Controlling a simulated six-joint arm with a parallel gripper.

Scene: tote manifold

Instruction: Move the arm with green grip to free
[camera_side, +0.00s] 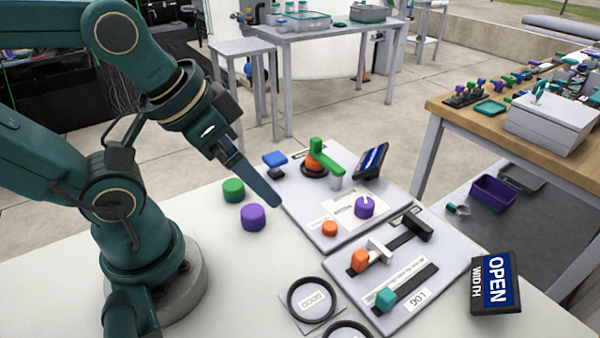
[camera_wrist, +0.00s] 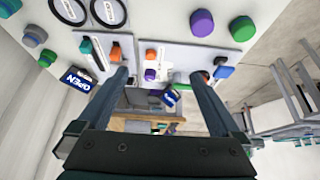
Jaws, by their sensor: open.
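The arm with the green grip (camera_side: 322,147) stands on a round orange and black base on the farther grey panel (camera_side: 290,205) in the side view. A grey cylinder sits just right of the base. In the wrist view the green grip (camera_wrist: 222,72) shows beside the right finger, which partly hides its base. My gripper (camera_side: 276,203) hangs left of the arm, above the panel's left edge, and is apart from it. In the wrist view my gripper (camera_wrist: 160,78) is open and empty. The label lettering by the arm is too small to read.
A blue-topped knob (camera_side: 275,158), purple dial (camera_side: 364,207), orange button (camera_side: 330,228) and tilted display (camera_side: 371,161) surround the arm. A nearer panel has orange (camera_side: 360,260) and teal (camera_side: 386,299) sliders. Green (camera_side: 233,190) and purple (camera_side: 253,217) cylinders stand left of my gripper.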

